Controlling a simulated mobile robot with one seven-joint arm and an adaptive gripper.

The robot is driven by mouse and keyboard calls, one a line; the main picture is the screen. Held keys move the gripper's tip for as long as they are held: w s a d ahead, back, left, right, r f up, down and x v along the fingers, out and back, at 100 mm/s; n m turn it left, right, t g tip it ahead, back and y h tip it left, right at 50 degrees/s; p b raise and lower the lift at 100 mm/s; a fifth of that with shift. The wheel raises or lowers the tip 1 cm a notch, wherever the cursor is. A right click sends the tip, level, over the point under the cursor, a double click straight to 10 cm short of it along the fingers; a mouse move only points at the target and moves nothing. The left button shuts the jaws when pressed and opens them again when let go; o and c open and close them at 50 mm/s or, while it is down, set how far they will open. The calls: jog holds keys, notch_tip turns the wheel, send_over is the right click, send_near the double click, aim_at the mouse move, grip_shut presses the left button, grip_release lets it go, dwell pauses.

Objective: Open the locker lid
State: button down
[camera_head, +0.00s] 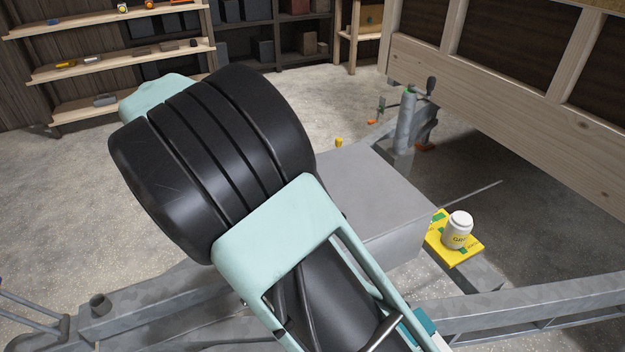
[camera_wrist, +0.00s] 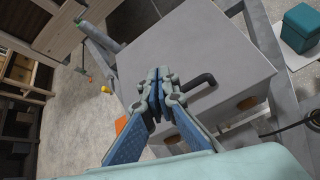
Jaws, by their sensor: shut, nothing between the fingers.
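The locker is a grey metal box, and its flat lid (camera_head: 372,185) appears shut in the head view. My arm covers its left part there. In the wrist view the lid (camera_wrist: 205,45) fills the upper middle, with a bent black handle (camera_wrist: 197,84) near its close edge. My gripper (camera_wrist: 160,74) is shut and empty, just left of the handle and over the locker's near side. I cannot tell whether it touches the handle or the lid. My gripper is hidden behind my arm in the head view.
A white jar (camera_head: 458,230) stands on a yellow booklet (camera_head: 437,252) right of the locker. A jack post (camera_head: 405,122) stands behind it. Grey trailer beams (camera_head: 535,310) run in front. A teal box (camera_wrist: 299,28) shows at the wrist view's right. Open floor lies left and behind.

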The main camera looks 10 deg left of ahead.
jog(key=s+a+f+n+h, duration=0.1)
jog(key=s+a+f+n, duration=0.35)
jog(key=f, duration=0.45)
jog(key=shift+m, duration=0.25)
jog(key=b+x, duration=0.2)
jog(key=x, duration=0.8)
jog(key=shift+s+d, duration=0.1)
jog(key=shift+s, duration=0.1)
jog(key=shift+r, duration=0.1)
